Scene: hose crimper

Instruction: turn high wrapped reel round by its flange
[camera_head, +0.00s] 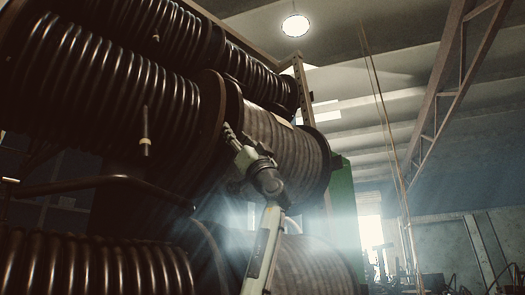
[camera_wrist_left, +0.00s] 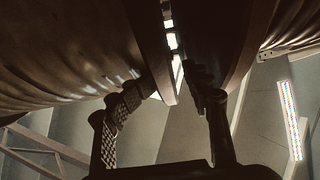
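The high wrapped reel (camera_head: 285,145) sits on its side in the upper row, brown and film-covered. Its near flange (camera_head: 234,103) is a dark disc edge at its left end. My left gripper (camera_head: 229,135) reaches up from below to the lower part of that flange. In the left wrist view, the flange rim (camera_wrist_left: 155,55) comes down between the two fingers of my left gripper (camera_wrist_left: 174,83). The fingers are apart, with a bright gap between the rim and the right finger. Contact of the left finger with the rim is unclear. My right gripper is not in view.
A reel of black ribbed hose (camera_head: 100,85) stands close on the left, its flange (camera_head: 211,100) separated from the wrapped reel's by a narrow gap. More reels lie below, including a ribbed one (camera_head: 95,265). A rack post (camera_head: 303,90) stands behind. Open room lies right.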

